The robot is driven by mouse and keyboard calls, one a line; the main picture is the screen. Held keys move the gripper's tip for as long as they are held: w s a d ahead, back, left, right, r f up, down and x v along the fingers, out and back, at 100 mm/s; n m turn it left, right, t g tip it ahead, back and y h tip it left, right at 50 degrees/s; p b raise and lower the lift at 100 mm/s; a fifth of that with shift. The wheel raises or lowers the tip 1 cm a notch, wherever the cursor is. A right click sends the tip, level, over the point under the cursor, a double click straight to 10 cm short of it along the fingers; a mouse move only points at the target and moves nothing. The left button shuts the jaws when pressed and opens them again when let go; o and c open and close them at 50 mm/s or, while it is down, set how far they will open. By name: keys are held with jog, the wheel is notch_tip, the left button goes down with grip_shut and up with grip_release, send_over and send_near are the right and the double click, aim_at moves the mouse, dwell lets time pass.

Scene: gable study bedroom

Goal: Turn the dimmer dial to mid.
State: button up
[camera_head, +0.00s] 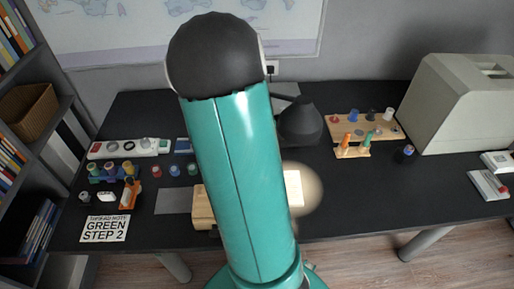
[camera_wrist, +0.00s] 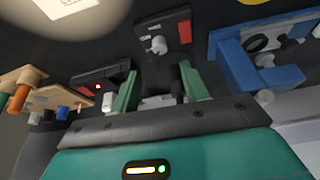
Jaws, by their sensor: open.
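My gripper (camera_wrist: 158,82) shows in the wrist view with its two green fingers spread apart and nothing visibly held between them. Beyond the fingertips, a dark panel (camera_wrist: 147,28) carries a round grey knob (camera_wrist: 158,44) and a red patch. A blue fixture (camera_wrist: 232,66) to the right has a black ring and pale knobs. In the head view, a long white panel (camera_head: 95,151) with round controls lies at the back left of the desk. I cannot tell for sure which knob is the dimmer dial, nor read its setting. My arm hides the desk's middle and my gripper in the head view.
A wooden peg rack (camera_head: 360,127) and a large beige box (camera_head: 450,105) stand on the right. A dark lamp (camera_head: 300,121) stands beside my arm. Coloured spools and a note card (camera_head: 105,228) lie at left. The desk's front right (camera_head: 385,205) is clear.

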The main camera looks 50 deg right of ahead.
jog(key=x, duration=0.9)
jog(key=shift+f, duration=0.15)
grip_shut()
